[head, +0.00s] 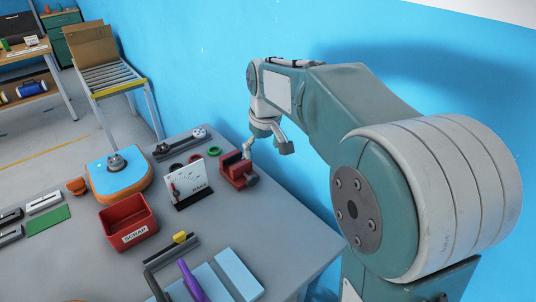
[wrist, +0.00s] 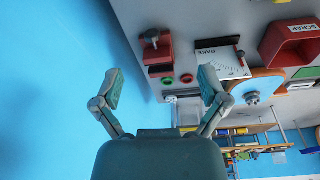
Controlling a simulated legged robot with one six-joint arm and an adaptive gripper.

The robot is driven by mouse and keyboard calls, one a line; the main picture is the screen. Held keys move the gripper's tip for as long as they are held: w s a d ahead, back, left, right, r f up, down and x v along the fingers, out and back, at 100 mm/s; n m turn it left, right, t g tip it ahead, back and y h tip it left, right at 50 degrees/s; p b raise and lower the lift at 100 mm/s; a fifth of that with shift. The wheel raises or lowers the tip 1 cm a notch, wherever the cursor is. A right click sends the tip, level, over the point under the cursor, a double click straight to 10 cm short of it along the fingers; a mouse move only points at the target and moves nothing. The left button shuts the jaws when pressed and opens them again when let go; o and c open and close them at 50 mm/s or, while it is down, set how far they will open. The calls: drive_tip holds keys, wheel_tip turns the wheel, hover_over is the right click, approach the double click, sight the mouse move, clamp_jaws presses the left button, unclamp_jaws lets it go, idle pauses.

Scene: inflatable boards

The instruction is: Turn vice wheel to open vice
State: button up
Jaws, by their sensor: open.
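The red vice (head: 236,172) stands near the back edge of the grey bench, close to the blue wall. A grey round part (head: 252,179), perhaps its wheel, shows at its right end. In the wrist view the vice (wrist: 157,52) lies ahead of and between the fingers, with a dark part at its top that is too small to make out. My gripper (head: 267,149) is open and empty, above and slightly right of the vice in the head view. In the wrist view both fingers of my gripper (wrist: 160,82) are spread wide, seemingly apart from the vice.
A white gauge panel (head: 189,182) stands just left of the vice. A green ring (head: 213,152) lies behind it. A red scrap bin (head: 128,221) and an orange-and-blue block (head: 118,178) are further left. The wall (head: 215,60) is close behind.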

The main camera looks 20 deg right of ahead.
drive_tip(key=shift+m+t, duration=0.3)
drive_tip(key=shift+t, duration=0.1)
drive_tip(key=s, duration=0.1)
drive_tip(key=s+r, duration=0.1)
drive_tip(key=s, duration=0.1)
drive_tip(key=s+r, duration=0.1)
drive_tip(key=s, duration=0.1)
drive_tip(key=shift+c, duration=0.3)
drive_tip(key=shift+f, duration=0.1)
drive_tip(key=c, duration=0.4)
drive_tip(key=shift+o, duration=0.2)
drive_tip(key=n+g, duration=0.3)
drive_tip(key=n, duration=1.7)
hover_over(250, 178)
wheel_tip(250, 178, down, 13)
drive_tip(key=f, duration=1)
drive_tip(key=shift+w+d+f, duration=0.1)
drive_tip(key=shift+w+f, duration=0.2)
drive_tip(key=shift+f, duration=0.1)
clamp_jaws()
